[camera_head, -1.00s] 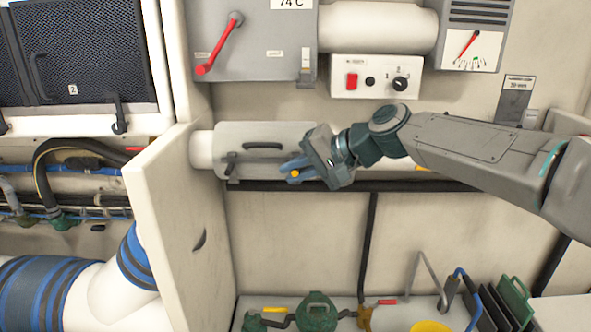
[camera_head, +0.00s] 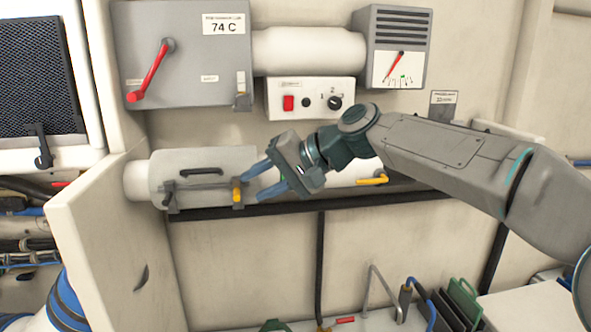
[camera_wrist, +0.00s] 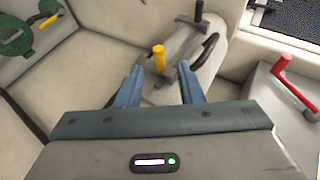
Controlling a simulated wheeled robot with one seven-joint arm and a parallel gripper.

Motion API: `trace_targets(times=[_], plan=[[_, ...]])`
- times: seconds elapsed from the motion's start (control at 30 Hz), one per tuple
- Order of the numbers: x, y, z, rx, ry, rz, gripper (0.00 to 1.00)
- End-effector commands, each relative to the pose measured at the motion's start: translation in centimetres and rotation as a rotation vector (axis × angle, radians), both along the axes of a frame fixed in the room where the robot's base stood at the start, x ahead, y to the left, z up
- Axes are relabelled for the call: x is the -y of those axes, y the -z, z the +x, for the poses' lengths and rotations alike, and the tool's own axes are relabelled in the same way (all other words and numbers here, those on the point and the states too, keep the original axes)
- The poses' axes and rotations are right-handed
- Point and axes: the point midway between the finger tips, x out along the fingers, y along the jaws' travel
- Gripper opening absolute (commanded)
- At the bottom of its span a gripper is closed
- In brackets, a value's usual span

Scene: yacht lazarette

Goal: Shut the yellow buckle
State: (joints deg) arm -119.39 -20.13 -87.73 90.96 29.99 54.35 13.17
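The yellow buckle (camera_head: 237,191) is a small lever at the right end of the front of a pale cylindrical housing (camera_head: 170,165). It also shows in the wrist view (camera_wrist: 159,57), between and just beyond the fingertips. A matching black buckle (camera_head: 168,195) sits at the housing's left end and shows in the wrist view (camera_wrist: 199,12). My gripper (camera_head: 257,184) is open and empty, just right of the yellow buckle with its fingers pointing at it; in the wrist view (camera_wrist: 160,72) the blue fingers are well apart. I cannot tell whether the yellow buckle is latched.
A black handle (camera_head: 203,172) is on the housing. Above are a grey box with a red lever (camera_head: 152,70) and a white switch panel (camera_head: 310,98). A yellow-handled valve (camera_head: 372,180) is right of the gripper. A pale panel (camera_head: 105,240) juts out at the left.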

Motion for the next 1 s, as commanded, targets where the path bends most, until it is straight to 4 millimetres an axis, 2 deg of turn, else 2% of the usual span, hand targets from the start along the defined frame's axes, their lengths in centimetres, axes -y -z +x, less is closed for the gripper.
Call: trace_targets(times=[0.2,0.5,1.0], plan=[[3.0,-1.7,-0.4,0.004,0.006,0.002,0.34],[6.1,-3.8,-1.1,0.002,0.002,0.001,0.34],[6.6,-4.1,-1.3,0.001,0.001,0.001,0.34]])
